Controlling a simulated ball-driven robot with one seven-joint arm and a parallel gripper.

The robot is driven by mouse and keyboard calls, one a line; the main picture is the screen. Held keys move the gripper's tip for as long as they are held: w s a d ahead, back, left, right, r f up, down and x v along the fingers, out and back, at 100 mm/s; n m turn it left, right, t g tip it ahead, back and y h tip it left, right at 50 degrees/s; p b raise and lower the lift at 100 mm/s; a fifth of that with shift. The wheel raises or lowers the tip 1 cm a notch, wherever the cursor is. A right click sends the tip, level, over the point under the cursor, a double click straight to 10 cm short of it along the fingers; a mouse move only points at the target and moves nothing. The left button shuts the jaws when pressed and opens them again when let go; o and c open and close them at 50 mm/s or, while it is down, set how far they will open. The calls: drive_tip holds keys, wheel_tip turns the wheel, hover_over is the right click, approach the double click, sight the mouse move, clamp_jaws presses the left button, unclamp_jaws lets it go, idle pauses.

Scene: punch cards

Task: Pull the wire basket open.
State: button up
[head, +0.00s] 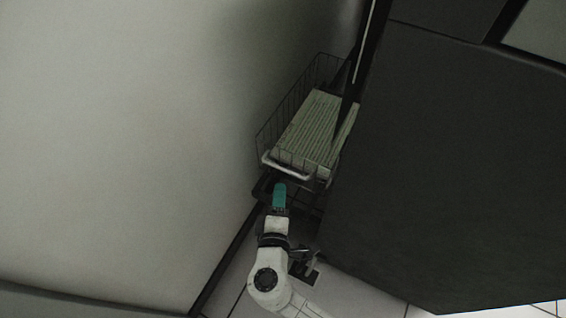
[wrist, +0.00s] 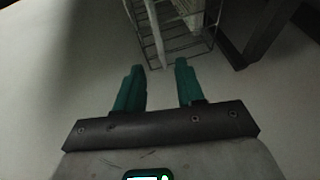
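The wire basket (head: 262,138) stands between the pale wall and a large dark cabinet in the head view, with a stack of pale green cards (head: 312,130) in it. A light curved handle (head: 286,168) runs across its near side. My gripper (head: 279,186) is just below the handle in the picture; whether it touches the handle I cannot tell there. In the wrist view my gripper (wrist: 160,68) has its two teal fingers apart with nothing between them. The basket's wire frame (wrist: 150,40) shows beyond the fingertips.
The dark cabinet (head: 450,170) fills the right side close to the basket. The pale wall (head: 120,140) is on the left. A dark frame (head: 305,222) lies below the basket, near my arm. Pale floor (head: 360,290) shows at the bottom.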

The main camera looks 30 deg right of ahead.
sight(283, 170)
drive_tip(key=b+x, duration=0.1)
drive_tip(key=x, duration=0.9)
drive_tip(key=shift+d+b, duration=0.1)
drive_tip(key=shift+b, duration=0.25)
drive_tip(key=shift+s+f, duration=0.1)
clamp_jaws()
